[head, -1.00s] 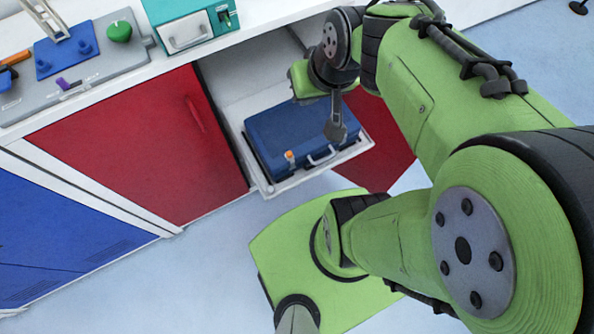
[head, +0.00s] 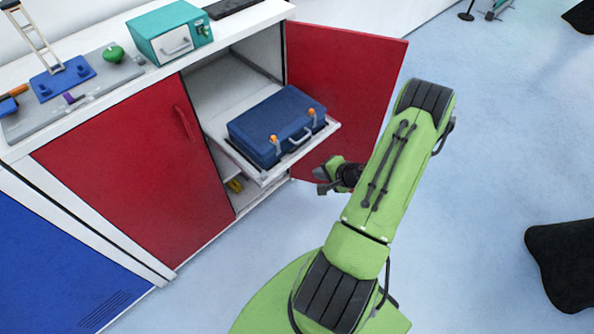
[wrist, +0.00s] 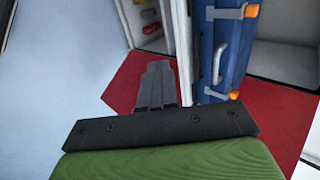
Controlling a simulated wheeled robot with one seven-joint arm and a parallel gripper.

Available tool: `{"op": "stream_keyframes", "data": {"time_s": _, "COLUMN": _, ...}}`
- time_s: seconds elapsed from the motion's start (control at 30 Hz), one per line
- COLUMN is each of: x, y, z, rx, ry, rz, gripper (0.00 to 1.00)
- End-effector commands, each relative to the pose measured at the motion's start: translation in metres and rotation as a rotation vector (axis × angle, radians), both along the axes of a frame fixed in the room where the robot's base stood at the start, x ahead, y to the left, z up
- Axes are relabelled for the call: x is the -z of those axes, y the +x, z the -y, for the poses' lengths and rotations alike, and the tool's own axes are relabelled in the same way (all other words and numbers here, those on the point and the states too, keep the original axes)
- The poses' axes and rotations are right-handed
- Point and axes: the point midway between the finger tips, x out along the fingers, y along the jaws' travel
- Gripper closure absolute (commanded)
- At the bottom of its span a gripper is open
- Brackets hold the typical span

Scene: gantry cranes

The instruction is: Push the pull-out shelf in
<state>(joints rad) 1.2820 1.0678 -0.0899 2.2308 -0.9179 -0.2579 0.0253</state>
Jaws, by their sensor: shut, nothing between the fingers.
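The pull-out shelf (head: 306,152) is a white board sticking out of the open cabinet in the head view. A blue case (head: 277,125) with a grey handle and orange latches lies on it. In the wrist view the shelf's pale edge (wrist: 184,50) runs beside the blue case (wrist: 207,50). My gripper (head: 322,180) is shut and empty, just outside the shelf's front edge. In the wrist view its closed fingers (wrist: 156,80) are left of the shelf edge; I cannot tell whether they touch it.
An open red door (head: 345,85) stands right of the shelf, behind my gripper. A closed red door (head: 140,165) is on the left. A teal box (head: 170,32) stands on the counter. The floor at right is mostly clear.

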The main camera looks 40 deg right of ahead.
Motion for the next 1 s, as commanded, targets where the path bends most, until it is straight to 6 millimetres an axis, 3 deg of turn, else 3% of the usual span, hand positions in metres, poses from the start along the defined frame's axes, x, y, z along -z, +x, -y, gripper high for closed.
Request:
{"op": "stream_keyframes", "data": {"time_s": 0.33, "x": 0.054, "y": 0.057, "z": -0.004, "rx": -0.006, "ry": 0.000, "rz": 0.000, "gripper": 1.00}}
{"op": "stream_keyframes", "data": {"time_s": 0.6, "x": 0.050, "y": 0.092, "z": -0.004, "rx": -0.005, "ry": 0.000, "rz": -0.002, "gripper": 1.00}}
{"op": "stream_keyframes", "data": {"time_s": 1.0, "x": 0.050, "y": 0.094, "z": -0.004, "rx": -0.004, "ry": 0.001, "rz": -0.002, "gripper": 1.00}}
